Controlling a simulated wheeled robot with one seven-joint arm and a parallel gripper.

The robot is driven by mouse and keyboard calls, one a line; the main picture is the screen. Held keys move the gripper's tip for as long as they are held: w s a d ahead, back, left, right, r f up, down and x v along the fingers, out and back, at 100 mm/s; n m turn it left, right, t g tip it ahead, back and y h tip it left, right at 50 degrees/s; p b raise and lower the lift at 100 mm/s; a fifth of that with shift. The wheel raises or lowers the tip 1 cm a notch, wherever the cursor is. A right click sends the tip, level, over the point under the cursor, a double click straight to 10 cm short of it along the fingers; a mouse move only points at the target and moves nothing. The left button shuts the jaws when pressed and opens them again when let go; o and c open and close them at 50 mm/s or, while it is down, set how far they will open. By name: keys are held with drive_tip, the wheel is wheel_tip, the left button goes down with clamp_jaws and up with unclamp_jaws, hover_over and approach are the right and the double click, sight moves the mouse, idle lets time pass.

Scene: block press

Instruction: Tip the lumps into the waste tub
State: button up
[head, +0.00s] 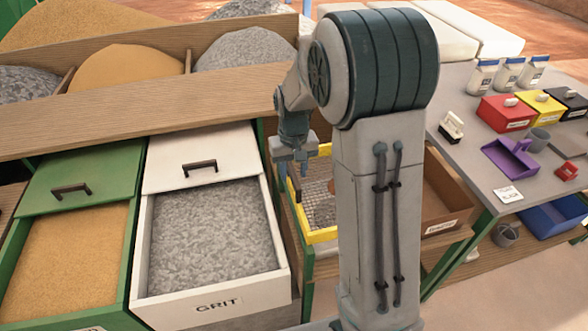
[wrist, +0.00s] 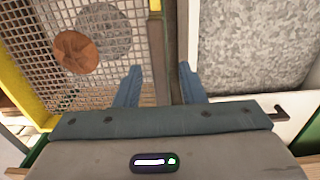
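A yellow-framed sieve (head: 322,236) with a wire mesh sits right of the grit drawer, partly hidden by my arm. In the wrist view its yellow frame (wrist: 22,75) surrounds the mesh, on which lie a brown lump (wrist: 75,52) and a grey lump (wrist: 104,30). My gripper (head: 296,165) is above the sieve's left edge, pointing down. In the wrist view the gripper (wrist: 160,84) is open, with a dark upright strip between its fingers; whether this is a sieve handle I cannot tell. A brown box (head: 447,188) with a white label stands right of my arm; I cannot read the label.
The white grit drawer (head: 213,310) and the green sand drawer (head: 125,270) stand open at left. A wooden ledge (head: 160,90) runs behind. The grey side table (head: 460,100) holds colored boxes, jars and a purple scoop (head: 510,158). A blue tub (head: 553,215) is below it.

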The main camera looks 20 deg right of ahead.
drive_tip(key=shift+f, duration=0.1)
clamp_jaws()
